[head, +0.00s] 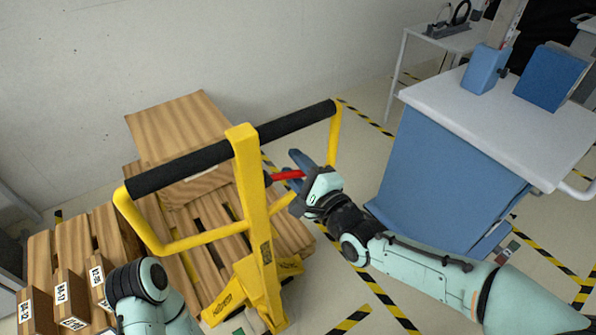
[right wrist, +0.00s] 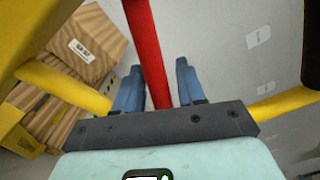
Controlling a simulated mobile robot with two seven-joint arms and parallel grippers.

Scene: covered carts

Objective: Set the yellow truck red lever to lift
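The yellow pallet truck (head: 253,215) stands in the middle of the head view with its black-gripped handle upright. Its red lever (head: 287,175) sticks out to the right from the handle's column. My right gripper (head: 299,172) is at the lever. In the right wrist view the red lever (right wrist: 147,50) runs down between the two blue fingers of my right gripper (right wrist: 157,85). The fingers are apart, with gaps on both sides of the lever. My left arm shows at the bottom left of the head view, but its gripper is out of view.
Wooden pallets and boxes (head: 180,125) lie behind and left of the truck. A blue covered cart (head: 440,170) with a white top stands to the right. Striped yellow-black tape (head: 350,320) marks the floor.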

